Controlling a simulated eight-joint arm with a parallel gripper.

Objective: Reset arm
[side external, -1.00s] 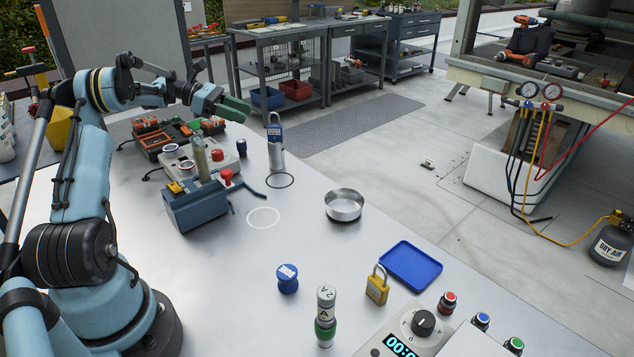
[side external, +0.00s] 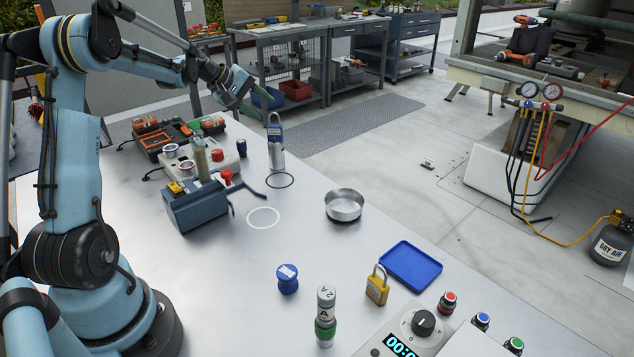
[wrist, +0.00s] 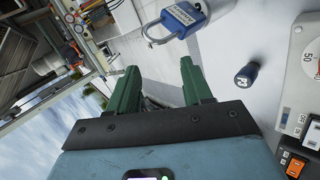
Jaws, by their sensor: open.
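A blue padlock (side external: 275,133) sits on top of a silver cylinder (side external: 277,157), inside or beside a black ring on the table. The blue padlock (wrist: 184,18) also shows in the wrist view, beyond the fingers and apart from them.
A round metal dish (side external: 343,204), blue tray (side external: 411,265), yellow padlock (side external: 377,288), blue cap (side external: 287,278) and labelled cylinder (side external: 326,315) stand farther forward.

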